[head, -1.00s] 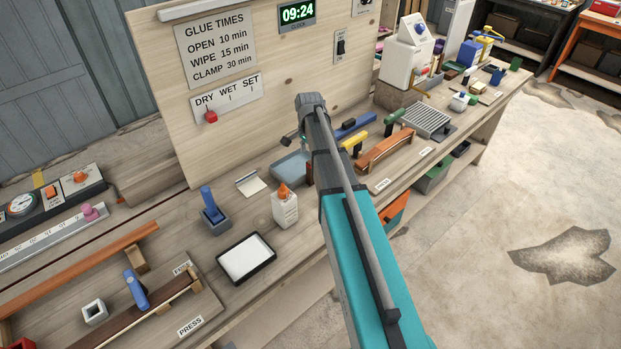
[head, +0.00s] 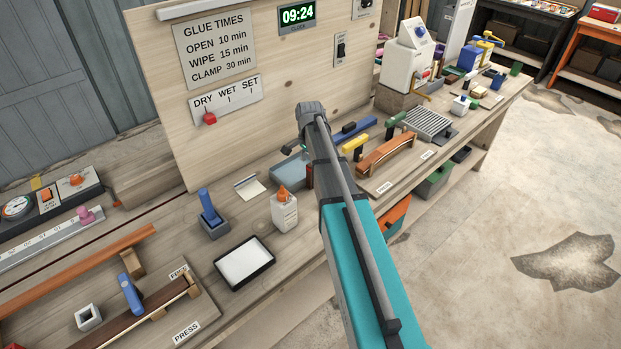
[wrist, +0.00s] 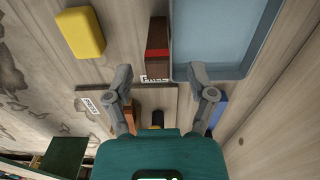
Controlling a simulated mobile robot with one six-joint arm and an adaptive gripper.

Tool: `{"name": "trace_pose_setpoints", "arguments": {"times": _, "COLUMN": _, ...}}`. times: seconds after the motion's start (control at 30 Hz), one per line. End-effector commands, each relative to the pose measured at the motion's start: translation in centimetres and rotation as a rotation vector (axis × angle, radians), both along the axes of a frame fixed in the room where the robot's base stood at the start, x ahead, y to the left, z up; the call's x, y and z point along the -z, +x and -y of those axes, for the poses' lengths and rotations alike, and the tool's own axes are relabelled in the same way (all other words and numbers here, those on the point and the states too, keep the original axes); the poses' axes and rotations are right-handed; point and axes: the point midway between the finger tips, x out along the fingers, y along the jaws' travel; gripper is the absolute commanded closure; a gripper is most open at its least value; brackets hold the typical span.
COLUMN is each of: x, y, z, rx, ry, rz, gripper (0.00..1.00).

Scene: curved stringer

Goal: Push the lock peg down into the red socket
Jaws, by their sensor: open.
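My gripper (wrist: 164,90) is open in the wrist view, its two fingers apart above the bench with nothing held. Below and between the fingers is a brown wooden strip with a small dark upright part (wrist: 157,118), partly hidden by my gripper body. A blue peg-like piece (head: 207,204) stands in a grey-blue block on the bench, and a second blue piece (head: 130,293) leans on the press fixture at lower left. A red part (head: 17,343) is cut off at the bottom left corner. I cannot tell which is the lock peg or whether this is the red socket.
A blue tray (wrist: 220,40), a dark block with a red band (wrist: 157,60) and a yellow block (wrist: 80,33) lie near my gripper. A glue bottle (head: 285,212) and white tray (head: 244,262) stand on the bench. An upright board (head: 250,110) rises behind.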

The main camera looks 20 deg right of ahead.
Motion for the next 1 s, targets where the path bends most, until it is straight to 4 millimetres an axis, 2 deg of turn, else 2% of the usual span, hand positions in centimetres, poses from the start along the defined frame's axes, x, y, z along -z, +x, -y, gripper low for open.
{"name": "trace_pose_setpoints", "arguments": {"times": 0.5, "x": 4.1, "y": -0.1, "z": 0.3, "rx": 0.000, "ry": 0.000, "rz": 0.000, "gripper": 0.29}}
{"name": "trace_pose_setpoints", "arguments": {"times": 1.0, "x": 4.6, "y": -0.1, "z": 0.3, "rx": 0.000, "ry": 0.000, "rz": 0.000, "gripper": 0.29}}
